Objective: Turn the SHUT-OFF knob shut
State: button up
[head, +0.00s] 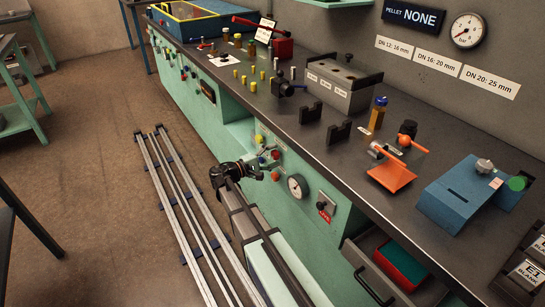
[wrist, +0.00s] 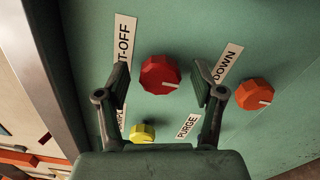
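The red knob (wrist: 160,74) sits on the green panel, with a white pointer mark toward its lower right. Above it is a label (wrist: 123,36) whose visible letters end in "T-OFF"; its start is hidden by my left finger. My gripper (wrist: 161,80) is open, with one finger on each side of the red knob and gaps between. I cannot tell how far the fingertips are from the panel. In the head view, my gripper (head: 265,170) is at the bench's front panel, among the small knobs.
An orange knob (wrist: 254,94) under a "DOWN" label (wrist: 227,62) is to the right. A yellow knob (wrist: 142,133) is below, near a "PURGE" label (wrist: 187,126).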

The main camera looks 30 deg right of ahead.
jog(key=shift+a, duration=0.15)
jog(key=s+a, duration=0.1)
jog(key=a, duration=1)
jog(key=shift+s+a, duration=0.25)
jog(key=shift+a, duration=0.1)
jog(key=shift+w, duration=0.1)
jog(key=s+a+f+g+y, duration=0.1)
jog(key=s+f+y, duration=0.2)
jog(key=s+f, duration=0.45)
jog(key=s+a+f+g+y, duration=0.1)
jog(key=s+f+y, duration=0.35)
jog(key=f, duration=0.65)
jog(key=s+a+f+g+y, duration=0.1)
jog(key=s+f+y, duration=0.2)
jog(key=s+f, duration=0.5)
jog(key=s+a+f+m+g+y, duration=0.1)
jog(key=s+a+f+g+y, duration=0.1)
jog(key=s+f, duration=0.45)
jog(key=s+a+f+m+g+y, duration=0.1)
jog(key=s+a+f+m+y, duration=0.15)
jog(key=s+f, duration=0.4)
jog(key=s+a+f+m+g+y, duration=0.1)
jog(key=s, duration=0.8)
jog(key=s+a+f+g+y, duration=0.1)
jog(key=s+g+y, duration=0.1)
jog(key=s, duration=0.7)
notch_tip(320, 180, up, 13)
jog(key=p, duration=1.3)
jog(key=shift+s+d, duration=0.15)
jog(key=shift+d, duration=0.15)
